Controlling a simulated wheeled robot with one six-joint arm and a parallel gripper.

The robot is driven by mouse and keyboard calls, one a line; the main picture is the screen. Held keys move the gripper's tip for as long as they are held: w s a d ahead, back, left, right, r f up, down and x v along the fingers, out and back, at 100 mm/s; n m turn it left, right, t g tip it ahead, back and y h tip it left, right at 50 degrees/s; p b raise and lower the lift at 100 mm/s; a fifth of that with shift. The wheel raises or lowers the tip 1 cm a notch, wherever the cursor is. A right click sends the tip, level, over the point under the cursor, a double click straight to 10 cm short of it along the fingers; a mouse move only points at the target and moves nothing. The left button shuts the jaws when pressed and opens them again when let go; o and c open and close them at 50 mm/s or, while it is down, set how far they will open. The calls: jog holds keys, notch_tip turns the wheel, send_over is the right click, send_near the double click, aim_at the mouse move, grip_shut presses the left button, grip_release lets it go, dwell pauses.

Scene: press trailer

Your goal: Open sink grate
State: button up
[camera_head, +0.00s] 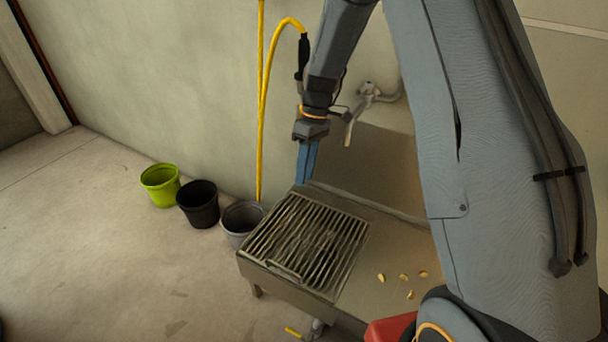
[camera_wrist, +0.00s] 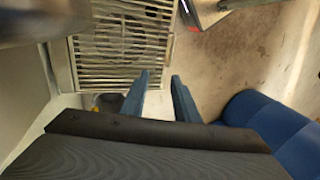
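The sink grate (camera_head: 318,240) is a metal rack of parallel bars lying flat in the left part of the metal sink unit (camera_head: 375,305). In the wrist view the grate (camera_wrist: 125,45) fills the upper left, with a round shape dimly visible beneath its bars. My gripper (camera_head: 306,178) points down near the grate's back edge; I cannot tell the exact height gap in the head view. The wrist view shows its two blue fingers (camera_wrist: 160,78) apart with nothing between them, so it is open. The fingertips appear just off the grate's edge.
A grey bucket (camera_head: 241,218), a black bucket (camera_head: 199,204) and a green bucket (camera_head: 160,184) stand by the wall left of the sink. A tap (camera_head: 368,92) is on the wall behind. A yellow hose (camera_head: 262,110) hangs down. Several small yellowish pieces lie right of the grate.

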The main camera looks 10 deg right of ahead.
jog(key=s+d+r+m+p, duration=0.1)
jog(key=s+r+m+p, duration=0.1)
jog(key=s+r, duration=0.4)
jog(key=s+d+r+m+t+h+p, duration=0.1)
jog(key=s+d+r+m+p, duration=0.1)
jog(key=s+r, duration=0.4)
jog(key=shift+s+d+r+m+t+p, duration=0.3)
jog(key=shift+r+m+p, duration=0.3)
jog(key=shift+p, duration=0.55)
jog(key=s+d+r+m+p, duration=0.1)
jog(key=s+r, duration=0.1)
jog(key=s, duration=0.3)
jog(key=s+r+m+t+h+p, duration=0.1)
jog(key=s+r+m+p, duration=0.1)
jog(key=s+r, duration=0.1)
jog(key=s+d+r+m+p, duration=0.1)
jog(key=s+r+p, duration=0.1)
jog(key=s, duration=0.4)
jog(key=shift+s+d+r+m, duration=0.3)
jog(key=shift+r, duration=0.2)
jog(key=shift+c, duration=0.4)
jog(key=shift+s, duration=0.25)
grip_shut()
